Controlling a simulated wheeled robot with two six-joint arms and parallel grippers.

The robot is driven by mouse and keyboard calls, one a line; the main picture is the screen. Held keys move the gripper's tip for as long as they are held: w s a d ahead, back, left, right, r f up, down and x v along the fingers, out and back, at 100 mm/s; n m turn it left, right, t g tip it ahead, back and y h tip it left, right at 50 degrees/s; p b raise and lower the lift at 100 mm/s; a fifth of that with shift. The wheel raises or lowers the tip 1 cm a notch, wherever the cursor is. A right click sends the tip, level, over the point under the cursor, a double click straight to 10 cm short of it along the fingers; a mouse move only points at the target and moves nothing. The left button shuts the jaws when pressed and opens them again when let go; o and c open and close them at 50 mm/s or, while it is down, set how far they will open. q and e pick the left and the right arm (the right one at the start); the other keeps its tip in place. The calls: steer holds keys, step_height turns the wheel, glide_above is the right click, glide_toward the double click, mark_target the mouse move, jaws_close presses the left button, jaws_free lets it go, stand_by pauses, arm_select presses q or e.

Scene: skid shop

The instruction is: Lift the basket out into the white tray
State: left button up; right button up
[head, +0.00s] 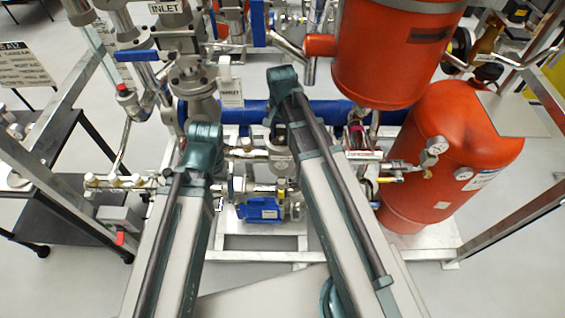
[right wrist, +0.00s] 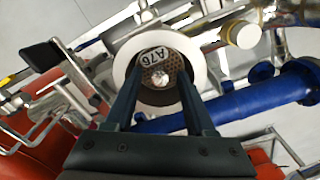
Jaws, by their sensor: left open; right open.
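I cannot make out the white tray for certain.
A red vessel (head: 395,50) and a red tank (head: 445,150) with gauges stand at the right. Blue pipes (head: 340,112) and a blue pump (head: 258,210) lie around the arms. Metal frame posts flank both sides. A dark cart (head: 60,225) stands at the left.

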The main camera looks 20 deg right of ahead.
jaws_close()
steer(key=shift+r, duration=0.1)
steer(key=shift+r, duration=0.1)
step_height(320, 180, up, 16)
steer(key=p, duration=1.6)
steer(key=shift+p, duration=0.3)
stand_by(0.5)
stand_by(0.3)
